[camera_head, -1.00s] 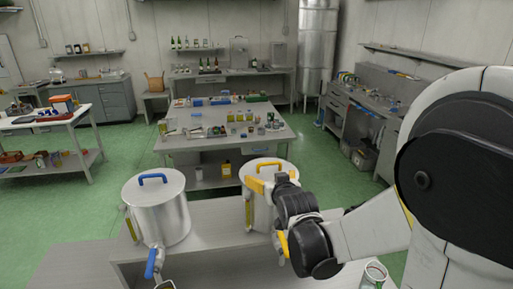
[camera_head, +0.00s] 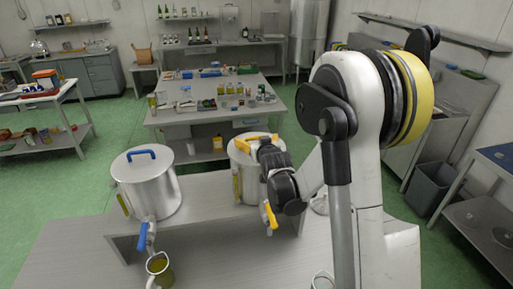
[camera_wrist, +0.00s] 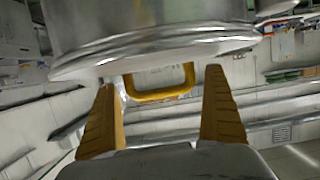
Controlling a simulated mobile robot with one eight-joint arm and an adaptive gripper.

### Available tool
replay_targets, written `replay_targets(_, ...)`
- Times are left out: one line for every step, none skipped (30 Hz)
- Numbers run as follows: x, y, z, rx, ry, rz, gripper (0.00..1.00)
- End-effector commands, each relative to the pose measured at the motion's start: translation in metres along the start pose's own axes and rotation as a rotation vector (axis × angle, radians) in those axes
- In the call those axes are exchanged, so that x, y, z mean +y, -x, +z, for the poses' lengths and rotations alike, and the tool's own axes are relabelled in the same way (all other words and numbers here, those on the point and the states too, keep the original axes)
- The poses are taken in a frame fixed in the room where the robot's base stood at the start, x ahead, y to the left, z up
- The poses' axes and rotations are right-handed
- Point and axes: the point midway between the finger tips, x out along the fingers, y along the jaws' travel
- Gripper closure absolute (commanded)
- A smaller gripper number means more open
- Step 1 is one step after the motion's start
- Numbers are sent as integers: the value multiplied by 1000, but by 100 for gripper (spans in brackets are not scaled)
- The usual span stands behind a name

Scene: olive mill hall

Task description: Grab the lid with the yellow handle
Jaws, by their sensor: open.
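The lid with the yellow handle (camera_head: 237,153) sits on the right-hand steel pot (camera_head: 249,188) in the head view. My gripper (camera_head: 262,139) is right at the top of this lid and hides much of it. In the wrist view the pale metal lid (camera_wrist: 150,45) fills the upper part, with its yellow handle (camera_wrist: 160,96) pointing toward me. My gripper (camera_wrist: 160,80) is open, with one yellow finger on each side of the handle. I see gaps between the handle and both fingers.
A second steel pot (camera_head: 150,195) with a blue-handled lid (camera_head: 140,157) stands to the left. A mug of green-yellow liquid (camera_head: 160,268) is below its blue tap (camera_head: 143,238). A table with many small items (camera_head: 215,112) stands behind.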

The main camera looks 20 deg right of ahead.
Motion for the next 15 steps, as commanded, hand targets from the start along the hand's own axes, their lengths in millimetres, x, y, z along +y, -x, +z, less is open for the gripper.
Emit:
replay_targets(0, -3, 0, 0, 0, 0, 0)
replay_targets(0, -4, 0, 0, 0, 0, 0)
replay_targets(0, -4, 0, 0, 0, 0, 0)
replay_targets(0, -4, 0, 0, 0, 0, 0)
replay_targets(0, -4, 0, 0, 0, 0, 0)
replay_targets(0, -4, 0, 0, 0, 0, 0)
replay_targets(0, -4, 0, 0, 0, 0, 0)
replay_targets(0, -4, 0, 0, 0, 0, 0)
replay_targets(0, -4, 0, 0, 0, 0, 12)
replay_targets(0, -4, 0, 0, 0, 0, 21)
replay_targets(0, -4, 0, 0, 0, 0, 31)
replay_targets(0, -4, 0, 0, 0, 0, 43)
replay_targets(0, -4, 0, 0, 0, 0, 52)
replay_targets(0, -4, 0, 0, 0, 0, 61)
replay_targets(0, -4, 0, 0, 0, 0, 62)
